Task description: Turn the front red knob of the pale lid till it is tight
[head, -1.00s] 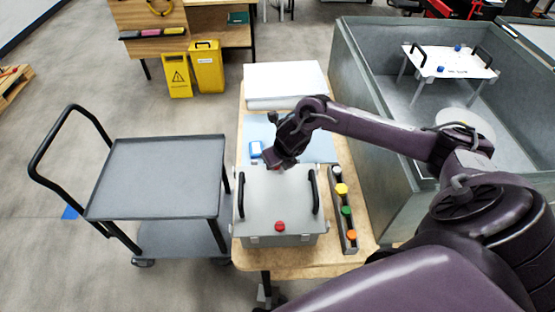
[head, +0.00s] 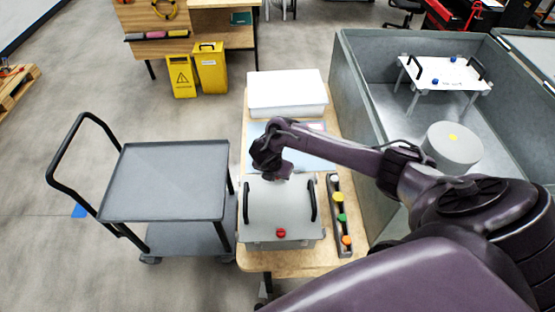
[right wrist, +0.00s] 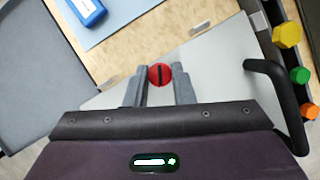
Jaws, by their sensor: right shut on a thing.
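The pale grey lid (head: 261,211) closes a box on the wooden table and has a black handle on each side. The front red knob (head: 280,233) sits near its front edge, free of any gripper. My right gripper (head: 283,177) is over the lid's back edge in the head view. In the right wrist view its two fingers (right wrist: 160,82) are shut on the rear red knob (right wrist: 160,74), which has a dark slot. That knob is hidden by the gripper in the head view. My left gripper is not in view.
A narrow tray (head: 333,191) with yellow, green and orange knobs lies right of the box. A blue mat (head: 310,158) and a white box (head: 287,93) are behind it. A grey cart (head: 165,180) stands left, a large grey bin (head: 368,165) right.

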